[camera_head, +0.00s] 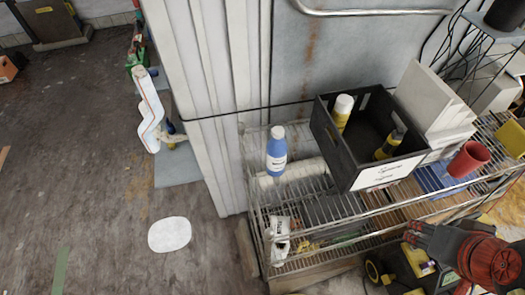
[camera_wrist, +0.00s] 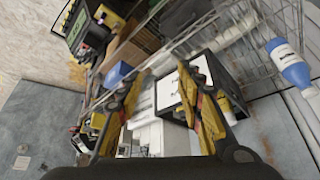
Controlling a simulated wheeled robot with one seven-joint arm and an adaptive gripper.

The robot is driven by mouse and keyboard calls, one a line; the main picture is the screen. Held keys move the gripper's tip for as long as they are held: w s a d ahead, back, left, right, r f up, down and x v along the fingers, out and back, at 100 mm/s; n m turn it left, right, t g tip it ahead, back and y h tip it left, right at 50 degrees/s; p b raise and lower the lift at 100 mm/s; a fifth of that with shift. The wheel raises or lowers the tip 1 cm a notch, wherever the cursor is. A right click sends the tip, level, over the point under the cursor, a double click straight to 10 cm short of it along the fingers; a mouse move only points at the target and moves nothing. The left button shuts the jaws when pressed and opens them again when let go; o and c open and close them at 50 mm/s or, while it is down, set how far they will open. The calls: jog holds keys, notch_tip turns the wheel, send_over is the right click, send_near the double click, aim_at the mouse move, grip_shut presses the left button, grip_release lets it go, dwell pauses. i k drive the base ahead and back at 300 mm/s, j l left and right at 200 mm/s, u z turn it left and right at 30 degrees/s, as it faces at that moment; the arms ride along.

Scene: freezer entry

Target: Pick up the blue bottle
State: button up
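The blue bottle (camera_head: 277,155), with a white cap and white label, stands upright on the top of the wire shelf, left of the black crate. It also shows in the wrist view at the right (camera_wrist: 291,68). In the wrist view my gripper (camera_wrist: 159,80) has its two yellow-and-black fingers spread apart with nothing held between them. The bottle lies well to the right of the fingers and is not touched. In the head view part of my red arm shows at the lower right, apart from the bottle.
The wire shelf (camera_head: 385,212) holds a black crate (camera_head: 345,158) with yellow containers inside, just right of the bottle. A red cup (camera_head: 468,160) stands farther right. A white-grey bottle (camera_head: 280,240) is on the lower shelf. A ribbed wall panel (camera_head: 215,130) borders the left. Floor at left is mostly clear.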

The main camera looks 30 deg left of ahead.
aim_at(277, 148)
jog(key=u, duration=1.35)
